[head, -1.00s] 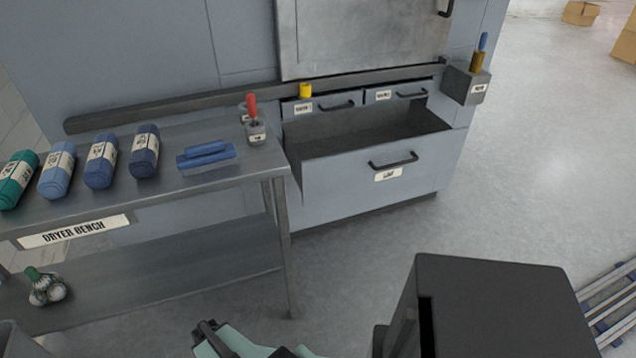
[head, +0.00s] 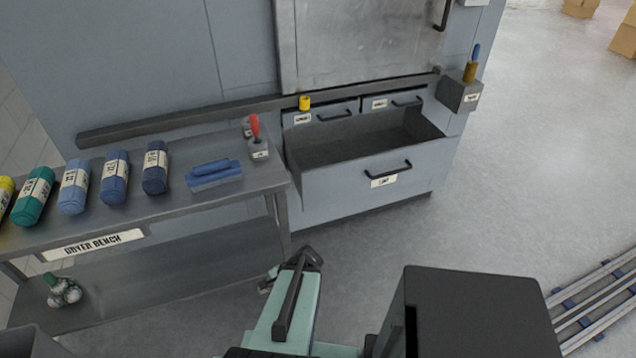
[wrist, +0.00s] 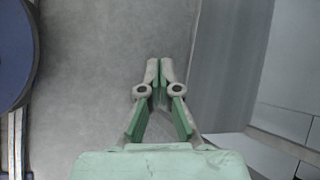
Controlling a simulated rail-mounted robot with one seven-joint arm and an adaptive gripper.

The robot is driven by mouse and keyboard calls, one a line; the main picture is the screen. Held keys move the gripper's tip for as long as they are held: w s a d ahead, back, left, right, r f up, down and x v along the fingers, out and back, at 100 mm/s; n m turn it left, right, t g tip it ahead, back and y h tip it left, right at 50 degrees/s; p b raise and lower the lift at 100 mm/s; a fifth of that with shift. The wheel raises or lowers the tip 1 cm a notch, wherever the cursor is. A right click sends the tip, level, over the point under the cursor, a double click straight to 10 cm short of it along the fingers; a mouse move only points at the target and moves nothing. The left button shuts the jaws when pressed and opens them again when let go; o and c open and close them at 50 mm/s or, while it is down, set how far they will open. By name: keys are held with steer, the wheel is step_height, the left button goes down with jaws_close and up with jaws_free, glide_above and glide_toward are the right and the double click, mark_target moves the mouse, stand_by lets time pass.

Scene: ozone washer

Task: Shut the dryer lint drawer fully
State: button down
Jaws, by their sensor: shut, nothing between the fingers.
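The lint drawer (head: 350,195) is the wide grey drawer low in the dryer front, pulled well out, with its empty-looking inside showing. Its dark bar handle (head: 388,169) and a white label are on its front face. My gripper shows in the wrist view (wrist: 160,68), with its fingertips together and nothing between them, above bare floor. In the head view my arm is at the bottom middle, in front of the drawer and apart from it; the fingertips there are hard to make out. A grey panel (wrist: 228,75) stands right of my gripper in the wrist view; I cannot tell which part it is.
Two small shut drawers (head: 322,116) sit above the lint drawer. A holder box (head: 459,95) is at right.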

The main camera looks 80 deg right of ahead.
steer(key=s+d+r+m+t+h+p, duration=0.1)
steer(key=s+d+r+m+h+p, duration=0.1)
steer(key=s+d+r+m+h, duration=0.55)
steer(key=m+g+h+b, duration=0.2)
steer(key=m+h+b, duration=0.55)
steer(key=m, duration=0.75)
glide_toward(315, 182)
steer(key=shift+y, duration=0.5)
steer(key=x, duration=0.7)
steer(key=shift+s+d+r+p, duration=0.1)
steer(key=shift+s+r+p, duration=0.05)
steer(key=shift+r+p, duration=0.2)
